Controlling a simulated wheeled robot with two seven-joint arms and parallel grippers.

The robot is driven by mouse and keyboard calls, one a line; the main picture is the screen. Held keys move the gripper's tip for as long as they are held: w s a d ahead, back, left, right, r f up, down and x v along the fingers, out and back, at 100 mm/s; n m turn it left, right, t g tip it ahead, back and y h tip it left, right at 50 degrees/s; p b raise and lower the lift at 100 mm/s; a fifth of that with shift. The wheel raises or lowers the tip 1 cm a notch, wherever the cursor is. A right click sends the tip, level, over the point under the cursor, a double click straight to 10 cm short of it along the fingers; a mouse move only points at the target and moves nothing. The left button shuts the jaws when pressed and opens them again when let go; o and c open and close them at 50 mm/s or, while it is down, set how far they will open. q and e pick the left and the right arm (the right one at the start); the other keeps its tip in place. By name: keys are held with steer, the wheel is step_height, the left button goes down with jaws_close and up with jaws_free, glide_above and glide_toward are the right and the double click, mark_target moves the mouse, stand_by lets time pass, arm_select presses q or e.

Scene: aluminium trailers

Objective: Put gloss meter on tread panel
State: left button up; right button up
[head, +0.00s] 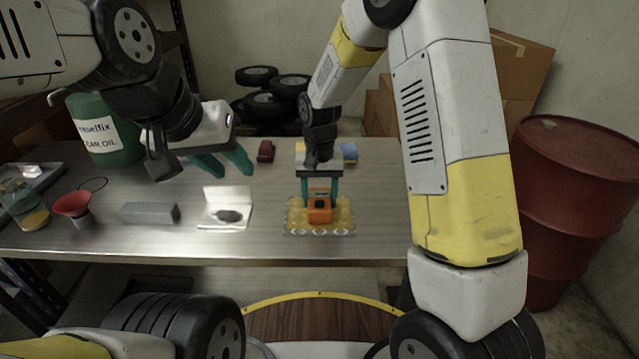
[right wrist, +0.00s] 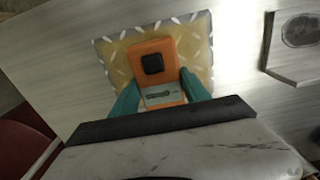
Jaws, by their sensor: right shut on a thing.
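The tread panel (head: 345,222) is a yellowish plate with raised treads, directly under the meter. I cannot tell whether the meter touches it. The panel also shows in the right wrist view (right wrist: 200,50). My left gripper (head: 218,162) is open and empty above the table's left half.
An open white box with a dark oval (head: 226,214), a grey block (head: 149,213), a red funnel-like cup (head: 73,207) and a jar (head: 24,206) stand left of the panel. A dark red object (head: 265,151) and a blue item (head: 349,152) lie behind. The table right of the panel is clear.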

mark_target(320, 197)
steer(key=shift+f, duration=0.15)
steer(key=o, duration=1.6)
steer(key=shift+o, duration=0.2)
step_height(320, 197, up, 12)
steer(key=s+d+r+t+y, duration=0.2)
steer(key=s+d+r+t, duration=0.1)
steer(key=s+d+r, duration=0.65)
steer(key=s+d+r+t, duration=0.1)
steer(key=s+d, duration=0.1)
steer(key=s, duration=0.3)
steer(key=s+d+t, duration=0.2)
steer(key=s, duration=0.4)
steer(key=shift+d+r+n, duration=0.3)
steer(key=shift+d+r, duration=0.05)
steer(key=shift+r, duration=0.05)
